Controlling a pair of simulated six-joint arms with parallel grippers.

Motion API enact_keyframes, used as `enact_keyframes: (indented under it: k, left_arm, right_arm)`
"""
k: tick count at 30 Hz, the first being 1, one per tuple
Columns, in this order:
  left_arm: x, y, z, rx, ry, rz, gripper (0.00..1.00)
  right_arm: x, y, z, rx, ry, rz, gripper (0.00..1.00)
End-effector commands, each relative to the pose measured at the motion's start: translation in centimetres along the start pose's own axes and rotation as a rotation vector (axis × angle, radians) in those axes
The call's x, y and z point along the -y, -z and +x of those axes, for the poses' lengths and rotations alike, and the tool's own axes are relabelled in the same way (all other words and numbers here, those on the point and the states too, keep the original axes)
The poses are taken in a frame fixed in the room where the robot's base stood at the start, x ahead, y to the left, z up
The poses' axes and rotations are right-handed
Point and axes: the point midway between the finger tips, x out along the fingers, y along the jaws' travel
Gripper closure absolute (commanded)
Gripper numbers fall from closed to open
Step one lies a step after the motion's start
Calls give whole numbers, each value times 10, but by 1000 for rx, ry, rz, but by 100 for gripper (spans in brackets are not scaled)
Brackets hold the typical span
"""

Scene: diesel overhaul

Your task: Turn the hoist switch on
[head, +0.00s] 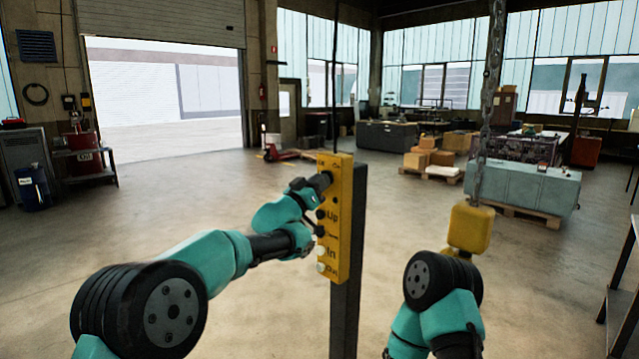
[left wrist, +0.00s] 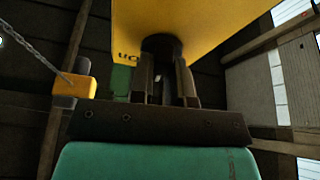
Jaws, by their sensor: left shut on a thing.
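The yellow hoist control box (head: 341,235) stands on a dark post, with labels such as Up and In beside its buttons. A dark round switch knob (left wrist: 161,43) sticks out of the box face near its top. My left gripper (head: 322,183) is at this knob, its fingers mostly hidden by my own wrist in the head view. In the left wrist view, the two dark fingers (left wrist: 165,82) are closed around the knob, one on each side. The knob's turned position cannot be read. My right arm shows at the lower right, but its gripper cannot be made out.
A yellow hoist block (head: 470,228) hangs on a chain (head: 487,110) right of the box, close to my right arm. A teal engine part (head: 523,187) on a pallet and cardboard boxes (head: 420,157) stand farther back.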

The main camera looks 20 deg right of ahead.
Motion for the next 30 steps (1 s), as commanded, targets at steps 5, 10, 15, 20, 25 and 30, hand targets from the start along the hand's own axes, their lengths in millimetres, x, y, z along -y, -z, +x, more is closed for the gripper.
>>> enact_keyframes:
  k: [5,10,15,20,25,30]
  left_arm:
    - [2,-1,0,1,-64,155,100]
    - [2,-1,0,1,-126,305,100]
    - [3,0,0,1,-188,454,100]
    - [4,0,0,2,-245,592,100]
    - [4,0,0,1,-298,719,100]
    - [4,0,1,2,-336,810,100]
  right_arm:
    - [0,0,0,0,0,0,57]
    - [0,0,0,0,0,0,57]
    - [0,0,0,0,0,0,57]
    - [0,0,0,0,0,0,57]
    - [0,0,0,0,0,0,57]
    - [0,0,0,0,0,0,57]
